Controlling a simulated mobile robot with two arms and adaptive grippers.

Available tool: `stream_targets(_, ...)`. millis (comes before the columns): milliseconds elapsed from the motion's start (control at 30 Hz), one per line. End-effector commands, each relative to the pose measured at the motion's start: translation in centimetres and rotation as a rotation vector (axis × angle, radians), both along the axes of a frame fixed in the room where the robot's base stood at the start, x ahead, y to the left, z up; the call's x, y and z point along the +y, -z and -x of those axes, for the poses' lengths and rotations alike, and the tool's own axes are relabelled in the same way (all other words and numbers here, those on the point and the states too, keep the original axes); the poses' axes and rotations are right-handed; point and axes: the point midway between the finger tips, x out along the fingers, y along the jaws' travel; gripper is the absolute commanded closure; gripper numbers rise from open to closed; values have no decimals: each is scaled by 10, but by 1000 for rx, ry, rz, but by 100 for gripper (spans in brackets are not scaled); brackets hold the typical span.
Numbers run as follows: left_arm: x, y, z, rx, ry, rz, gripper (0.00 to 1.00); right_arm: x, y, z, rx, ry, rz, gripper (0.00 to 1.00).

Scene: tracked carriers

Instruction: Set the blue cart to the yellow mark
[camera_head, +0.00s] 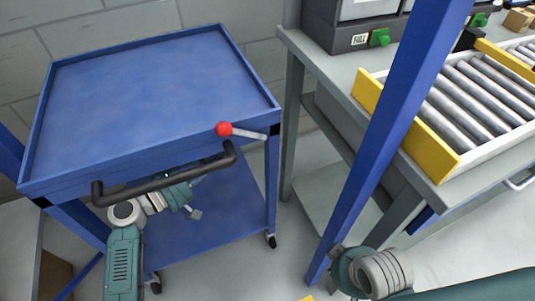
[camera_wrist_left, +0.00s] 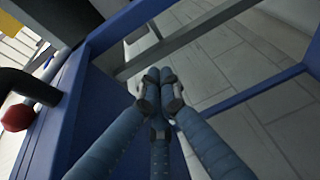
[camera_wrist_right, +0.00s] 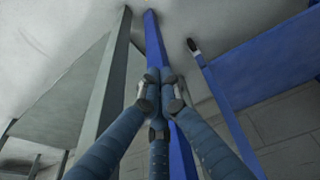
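The blue cart (camera_head: 150,80) stands at the left of the head view, with an empty rimmed top, a lower shelf and casters. Its black handle (camera_head: 165,178) crosses the near side, and a red-knobbed lever (camera_head: 224,129) sits at the near right corner. My left gripper (camera_head: 190,205) is below the handle, under the top deck. In the left wrist view (camera_wrist_left: 160,78) its fingertips are together with nothing visible between them. My right gripper (camera_wrist_right: 160,78) also has its fingertips together, near a blue post. A sliver of yellow (camera_head: 306,298) shows at the bottom edge; I cannot tell if it is the mark.
A blue post (camera_head: 390,130) rises right of the cart. Behind it stands a grey bench (camera_head: 335,72) with a roller conveyor (camera_head: 485,95) with yellow side rails. A block wall (camera_head: 255,35) is close behind the cart. Grey floor shows between cart and bench.

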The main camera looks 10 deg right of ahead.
Motion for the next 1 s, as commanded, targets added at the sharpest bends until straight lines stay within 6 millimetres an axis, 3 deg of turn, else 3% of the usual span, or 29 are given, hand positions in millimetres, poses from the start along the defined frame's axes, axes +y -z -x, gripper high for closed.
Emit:
stream_targets(100,-2,-14,1,-35,19,39,100,-1,-3,4,-6,1,0,100)
stream_targets(267,-14,-20,-6,-39,24,47,100,-1,-9,5,-8,1,-1,100)
stream_targets(700,-88,-19,-58,-37,24,46,100,-1,-7,6,-10,1,0,100)
stream_targets(800,-89,-18,-37,-34,21,43,100,-1,-12,6,-10,1,0,100)
stream_targets(1000,-94,-18,-20,-35,21,43,100,-1,-14,6,-9,1,0,100)
